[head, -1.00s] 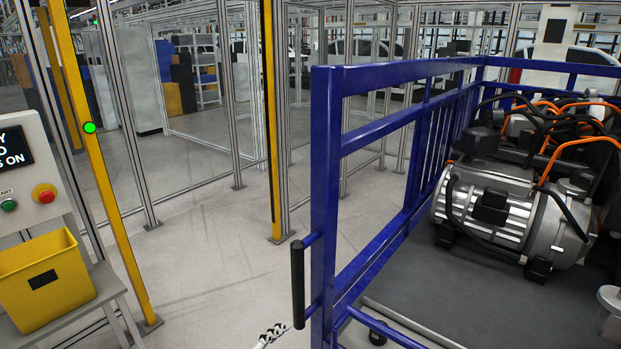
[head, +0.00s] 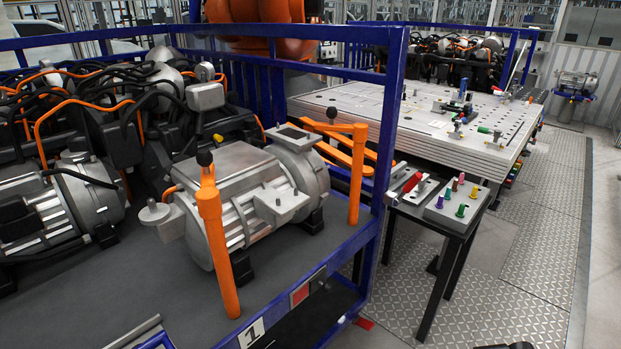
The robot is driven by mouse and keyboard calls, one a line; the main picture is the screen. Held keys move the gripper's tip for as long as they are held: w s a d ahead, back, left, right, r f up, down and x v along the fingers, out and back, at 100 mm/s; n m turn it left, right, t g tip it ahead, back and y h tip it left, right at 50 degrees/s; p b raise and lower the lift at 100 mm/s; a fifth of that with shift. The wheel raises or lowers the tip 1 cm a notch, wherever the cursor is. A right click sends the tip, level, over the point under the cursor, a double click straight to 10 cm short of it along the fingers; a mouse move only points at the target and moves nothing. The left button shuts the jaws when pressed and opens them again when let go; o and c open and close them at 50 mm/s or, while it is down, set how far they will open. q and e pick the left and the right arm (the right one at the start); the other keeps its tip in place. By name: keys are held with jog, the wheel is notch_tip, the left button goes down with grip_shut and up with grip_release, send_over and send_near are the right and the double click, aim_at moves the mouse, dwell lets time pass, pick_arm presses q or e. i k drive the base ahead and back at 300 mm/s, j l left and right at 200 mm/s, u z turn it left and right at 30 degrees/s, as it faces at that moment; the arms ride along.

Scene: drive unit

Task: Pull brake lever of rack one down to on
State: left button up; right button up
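Rack one is a blue-framed cart (head: 393,110) with a "1" label (head: 251,333) on its front rail, filling the left and middle of the head view. A small red and grey plate (head: 300,294) is on the same rail, right of the label, with a small dark part beside it. A flat red piece (head: 363,323) shows low at the cart's right corner. I cannot tell which of these parts is the brake lever or how it is set. Neither gripper shows clearly. A dark sliver at the bottom edge, right of centre, is too cut off to identify.
The cart carries a silver motor unit (head: 240,195) and two orange posts (head: 217,240) with black knobs. Right of it stand a small table (head: 447,222) with coloured pegs and a large perforated worktable (head: 420,133). The tread-plate floor (head: 500,285) at lower right is clear.

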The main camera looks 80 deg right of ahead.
aim_at(413, 184)
jog(key=z, duration=3.5)
jog(key=i+l, duration=1)
jog(key=i+l+z, duration=0.05)
